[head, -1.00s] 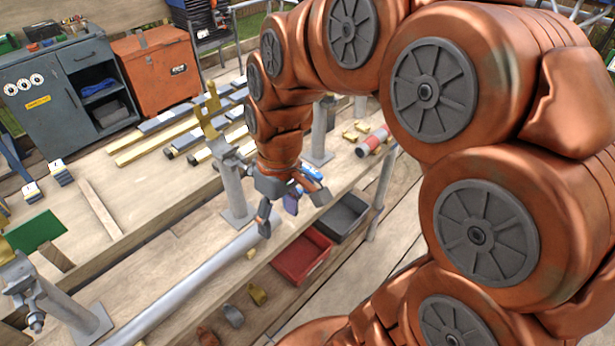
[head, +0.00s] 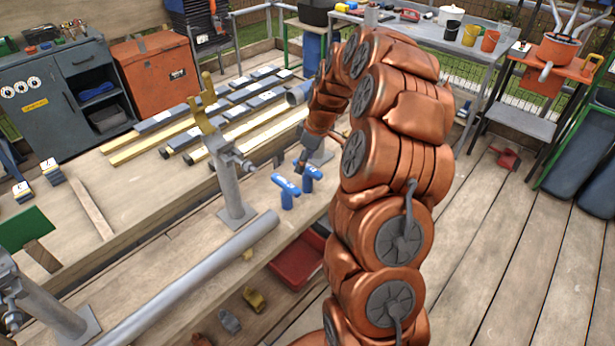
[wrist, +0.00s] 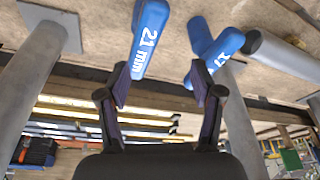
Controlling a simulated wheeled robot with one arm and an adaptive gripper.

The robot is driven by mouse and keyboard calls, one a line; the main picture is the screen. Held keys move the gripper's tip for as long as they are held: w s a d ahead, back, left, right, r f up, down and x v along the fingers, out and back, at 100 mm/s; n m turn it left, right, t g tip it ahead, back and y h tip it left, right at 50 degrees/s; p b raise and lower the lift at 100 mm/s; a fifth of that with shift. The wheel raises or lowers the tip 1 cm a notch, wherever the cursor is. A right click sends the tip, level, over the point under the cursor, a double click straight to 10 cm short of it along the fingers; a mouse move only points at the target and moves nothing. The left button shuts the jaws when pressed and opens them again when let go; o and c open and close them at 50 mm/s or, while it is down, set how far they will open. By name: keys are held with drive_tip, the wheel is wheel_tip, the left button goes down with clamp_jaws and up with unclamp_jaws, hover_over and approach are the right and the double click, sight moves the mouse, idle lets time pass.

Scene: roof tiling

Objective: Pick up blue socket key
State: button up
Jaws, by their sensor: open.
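Two blue T-shaped socket keys stand on the wooden bench in the head view, a nearer one (head: 286,188) and another just behind it to the right (head: 310,177). In the wrist view one blue key marked 21 mm (wrist: 148,38) lies ahead of the fingers, with its far end cut off by the frame.
A grey pipe (head: 195,285) lies along the bench at front. A metal post with a yellow fork (head: 231,180) stands left of the keys. Wood and grey bars (head: 215,112) lie behind. A red bin (head: 297,262) sits on the shelf below.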

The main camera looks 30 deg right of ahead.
sight(306, 178)
drive_tip(key=shift+w+d+f, duration=0.25)
drive_tip(key=shift+d+f, duration=0.4)
drive_tip(key=shift+d, duration=0.15)
drive_tip(key=shift+f, duration=0.25)
drive_tip(key=shift+s+d+p+x, duration=0.15)
drive_tip(key=shift+p+x, duration=0.65)
drive_tip(key=shift+x, duration=1)
drive_tip(key=shift+s+d+p+x, duration=0.15)
drive_tip(key=shift+p+x, duration=0.65)
drive_tip(key=shift+x, duration=0.95)
drive_tip(key=shift+f, duration=0.1)
clamp_jaws()
